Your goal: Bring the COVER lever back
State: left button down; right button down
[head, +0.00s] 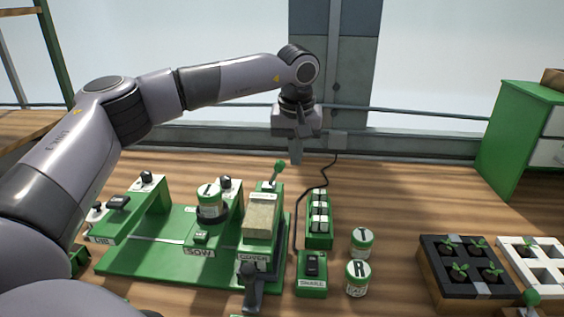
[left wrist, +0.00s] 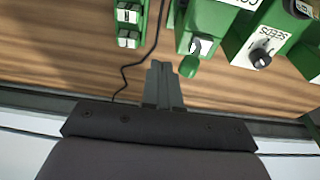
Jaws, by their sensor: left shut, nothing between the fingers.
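The COVER lever (head: 278,168) has a green ball knob and stands at the back end of the COVER unit (head: 257,254), a green housing with a tan block on top. In the left wrist view the green knob (left wrist: 189,66) is just right of the fingertips. My left gripper (head: 295,160) points down, shut and empty, a little to the right of the knob. Its closed fingers also show in the left wrist view (left wrist: 161,68). They look close to the knob but apart from it. My right gripper is not in view.
The green seeder base (head: 150,262) carries the SOW unit with a jar (head: 209,203). A row of white switches (head: 319,218), a cable (head: 296,226) and two jars marked T (head: 361,242) and R (head: 358,278) are to the right. A black seedling tray (head: 440,275) is farther right.

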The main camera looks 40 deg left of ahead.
pick_arm(q)
notch_tip(320, 180, down, 2)
jog(key=shift+f+b, duration=0.15)
jog(key=shift+b, duration=0.15)
jog(key=shift+a, duration=0.1)
dwell(0.5)
